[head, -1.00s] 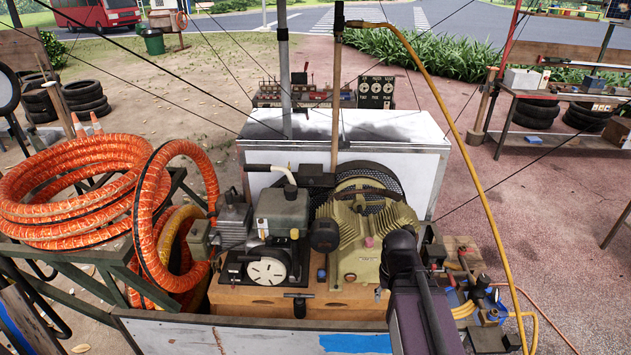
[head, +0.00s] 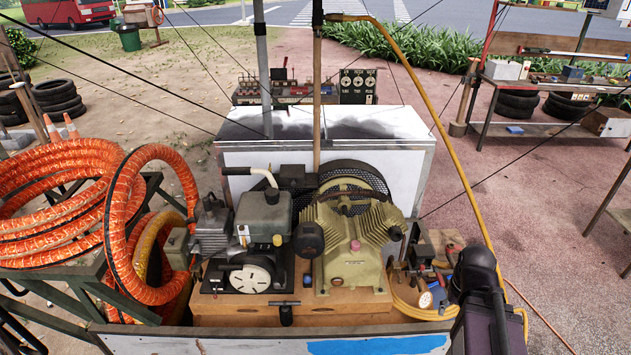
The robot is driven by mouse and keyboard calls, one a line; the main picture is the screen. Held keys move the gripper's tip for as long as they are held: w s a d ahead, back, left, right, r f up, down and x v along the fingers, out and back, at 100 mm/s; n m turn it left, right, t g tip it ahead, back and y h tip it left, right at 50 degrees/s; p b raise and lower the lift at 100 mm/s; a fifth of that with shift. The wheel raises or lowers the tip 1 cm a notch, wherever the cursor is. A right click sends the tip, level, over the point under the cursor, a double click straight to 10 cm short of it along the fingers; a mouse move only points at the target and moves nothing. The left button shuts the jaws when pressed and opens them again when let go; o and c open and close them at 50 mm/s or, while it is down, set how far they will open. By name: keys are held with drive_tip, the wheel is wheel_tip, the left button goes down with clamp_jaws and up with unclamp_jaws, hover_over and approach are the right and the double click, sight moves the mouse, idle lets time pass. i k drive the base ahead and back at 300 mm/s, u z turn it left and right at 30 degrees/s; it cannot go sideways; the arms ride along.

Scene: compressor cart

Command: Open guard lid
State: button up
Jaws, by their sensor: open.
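The compressor (head: 350,248), an olive finned block, sits on a wooden base (head: 345,303) in the middle of the cart. A black mesh guard (head: 322,188) curves around the wheel behind it. I cannot tell which part of this guard is its lid, and the compressor hides its lower part. A small dark engine (head: 265,220) with a white round recoil cover (head: 250,279) stands left of the compressor. A dark part of my arm shows at the lower right, beside the cart's right end. My gripper is not in view.
Orange hose coils (head: 50,220) fill a rack at the left. A white-sided box (head: 385,165) stands behind the machinery. Upright poles and a yellow hose (head: 440,130) rise over the cart. Yellow hose and fittings (head: 400,290) crowd its right end. Open paving lies to the right.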

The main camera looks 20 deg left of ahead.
sight(290, 175)
drive_tip(key=z, duration=0.75)
drive_tip(key=k, duration=1.15)
drive_tip(key=u, duration=1.5)
drive_tip(key=i, duration=0.45)
drive_tip(key=z, duration=0.2)
